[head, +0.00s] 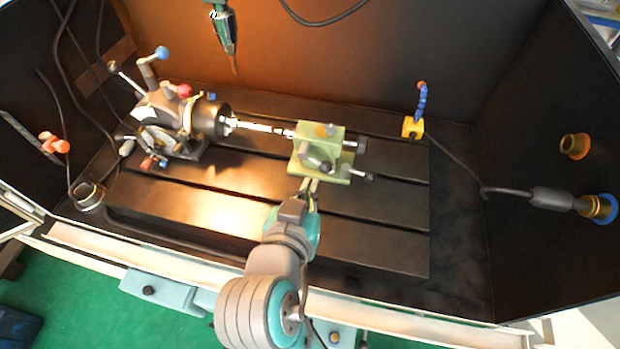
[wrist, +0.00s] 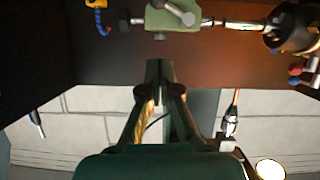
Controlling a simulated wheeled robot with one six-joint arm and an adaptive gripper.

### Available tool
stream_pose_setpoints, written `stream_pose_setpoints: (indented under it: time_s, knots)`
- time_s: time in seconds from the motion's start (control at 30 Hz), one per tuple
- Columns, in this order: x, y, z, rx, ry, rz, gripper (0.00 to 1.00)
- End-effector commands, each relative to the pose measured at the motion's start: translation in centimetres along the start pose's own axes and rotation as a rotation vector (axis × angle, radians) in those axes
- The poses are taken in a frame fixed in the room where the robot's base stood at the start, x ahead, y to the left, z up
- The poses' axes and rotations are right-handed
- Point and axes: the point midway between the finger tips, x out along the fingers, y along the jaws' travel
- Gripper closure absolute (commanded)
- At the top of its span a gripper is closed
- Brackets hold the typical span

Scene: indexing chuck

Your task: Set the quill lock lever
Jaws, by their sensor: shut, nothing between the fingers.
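The pale green tailstock (head: 306,143) stands on the slotted table, and it also shows at the top of the wrist view (wrist: 157,20). A grey lever with a rounded end (head: 316,164) sits on its near face; it appears as a silver lever in the wrist view (wrist: 180,12), slanting. I take this as the quill lock lever. My gripper (head: 309,184) is just in front of the tailstock, below the lever in the head view. In the wrist view its fingertips (wrist: 159,66) are together and empty, apart from the lever. Contact with the tailstock cannot be told from the head view.
The indexing chuck (head: 208,116) stands left, with a thin bright workpiece (head: 262,127) between it and the tailstock. A blue coolant hose on a yellow base (head: 412,128) stands behind right. A green tool (head: 226,30) hangs at the back. Dark walls enclose the table; its front right (head: 375,235) is clear.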

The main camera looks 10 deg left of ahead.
Motion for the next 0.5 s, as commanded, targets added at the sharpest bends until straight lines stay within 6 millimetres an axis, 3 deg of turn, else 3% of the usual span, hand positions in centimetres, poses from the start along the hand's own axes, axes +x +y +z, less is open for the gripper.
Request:
stream_pose_setpoints:
  time_s: [0.5]
  knots:
    - [9.3, 0.1, 0.1, -0.003, -0.001, 0.002, 1.00]
